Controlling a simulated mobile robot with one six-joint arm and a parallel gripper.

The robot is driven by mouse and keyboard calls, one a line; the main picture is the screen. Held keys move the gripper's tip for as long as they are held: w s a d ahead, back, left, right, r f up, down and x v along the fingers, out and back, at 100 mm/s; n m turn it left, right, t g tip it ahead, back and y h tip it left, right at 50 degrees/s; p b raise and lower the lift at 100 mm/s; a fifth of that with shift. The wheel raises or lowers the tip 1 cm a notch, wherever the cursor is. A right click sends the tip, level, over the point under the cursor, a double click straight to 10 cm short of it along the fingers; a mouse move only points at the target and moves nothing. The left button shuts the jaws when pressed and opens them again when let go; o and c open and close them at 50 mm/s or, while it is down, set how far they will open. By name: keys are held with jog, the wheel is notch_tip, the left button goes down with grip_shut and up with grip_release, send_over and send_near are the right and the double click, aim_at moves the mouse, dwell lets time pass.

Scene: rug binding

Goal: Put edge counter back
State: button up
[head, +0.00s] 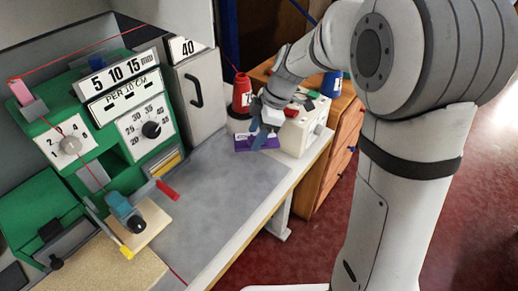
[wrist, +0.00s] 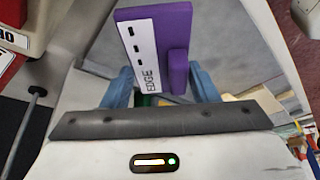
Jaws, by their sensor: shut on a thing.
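The purple edge counter (head: 243,144) is at my gripper (head: 262,137), at the far right end of the grey worktop. In the wrist view the edge counter (wrist: 180,25) shows a white label reading EDGE with several dark marks, and a smaller raised purple block on its right. The blue fingers of my gripper (wrist: 162,88) are on either side of its near end, shut on it. The fingertip contact is partly hidden. I cannot tell whether its underside touches the worktop.
A white box with coloured buttons (head: 300,128) stands close right of my gripper. A red cone (head: 242,95) stands just behind. The green machine (head: 95,115) and a grey cabinet (head: 198,90) are at left. The middle worktop (head: 205,195) is clear.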

aim_at(275, 138)
notch_tip(275, 138, down, 5)
jog(key=shift+w+d+f, duration=0.1)
jog(key=shift+w+f, duration=0.05)
jog(key=shift+f, duration=0.05)
jog(key=shift+f+b, duration=0.35)
jog(key=shift+f, duration=1.65)
jog(key=shift+f, duration=0.1)
jog(key=o, duration=1.1)
jog(key=v, duration=0.6)
jog(key=p+v, duration=0.1)
jog(key=v, duration=0.5)
jog(key=shift+s, duration=0.2)
jog(key=s+d+m+t+h, duration=0.1)
jog(key=s+d+m, duration=0.2)
jog(key=s+m, duration=0.3)
jog(key=s+d+r+m+h, duration=0.1)
jog(key=s+d+m+h, duration=0.1)
jog(key=s+d+m, duration=0.2)
jog(key=s+d+m+t+h, duration=0.1)
jog(key=s+d+m, duration=0.2)
jog(key=s+m, duration=0.6)
jog(key=shift+s+d+r+t, duration=0.15)
jog(key=shift+r+t, duration=0.05)
jog(key=shift+t, duration=0.1)
